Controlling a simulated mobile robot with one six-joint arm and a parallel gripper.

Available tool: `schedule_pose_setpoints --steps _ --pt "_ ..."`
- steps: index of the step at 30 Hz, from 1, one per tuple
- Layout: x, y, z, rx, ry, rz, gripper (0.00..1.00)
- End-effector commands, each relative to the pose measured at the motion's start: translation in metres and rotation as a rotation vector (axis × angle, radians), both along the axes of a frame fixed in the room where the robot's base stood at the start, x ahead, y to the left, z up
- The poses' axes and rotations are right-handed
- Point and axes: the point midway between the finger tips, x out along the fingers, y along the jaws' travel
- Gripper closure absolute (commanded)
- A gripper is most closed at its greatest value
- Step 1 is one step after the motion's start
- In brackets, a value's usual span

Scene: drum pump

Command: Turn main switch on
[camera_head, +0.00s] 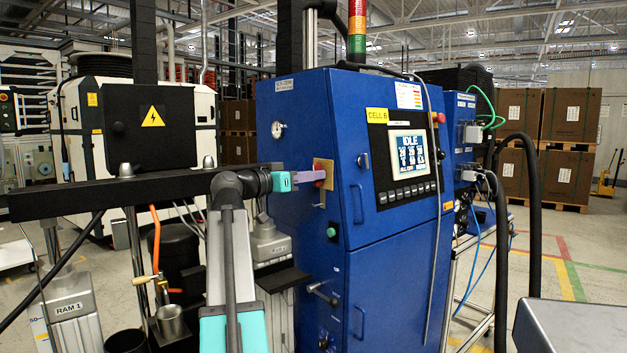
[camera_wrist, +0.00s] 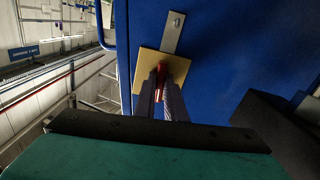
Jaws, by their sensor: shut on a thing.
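The main switch is a red handle on a yellow plate (camera_head: 323,166) on the left side of the blue cabinet (camera_head: 315,110). In the wrist view the yellow plate (camera_wrist: 150,63) sits around the red handle (camera_wrist: 161,72). My gripper (camera_head: 318,173) reaches the plate from the left. In the wrist view my gripper (camera_wrist: 162,80) has its two fingers on either side of the red handle, shut on it. The fingers hide most of the handle, so its angle is hard to tell. The cabinet's screen (camera_head: 409,154) reads IDLE.
A green button (camera_head: 332,232) and a black lever (camera_head: 321,292) stick out of the cabinet below the switch. A gauge (camera_head: 278,129) sits above left of it. Black hoses (camera_head: 532,210) hang at the right.

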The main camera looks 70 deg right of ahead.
Motion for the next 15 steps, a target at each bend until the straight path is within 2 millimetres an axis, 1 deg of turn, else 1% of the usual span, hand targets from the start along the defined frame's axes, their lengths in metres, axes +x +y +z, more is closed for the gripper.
schedule_pose_setpoints --steps 15 --pt "0.0000 0.0000 -0.0015 -0.049 -0.078 -0.001 1.00"
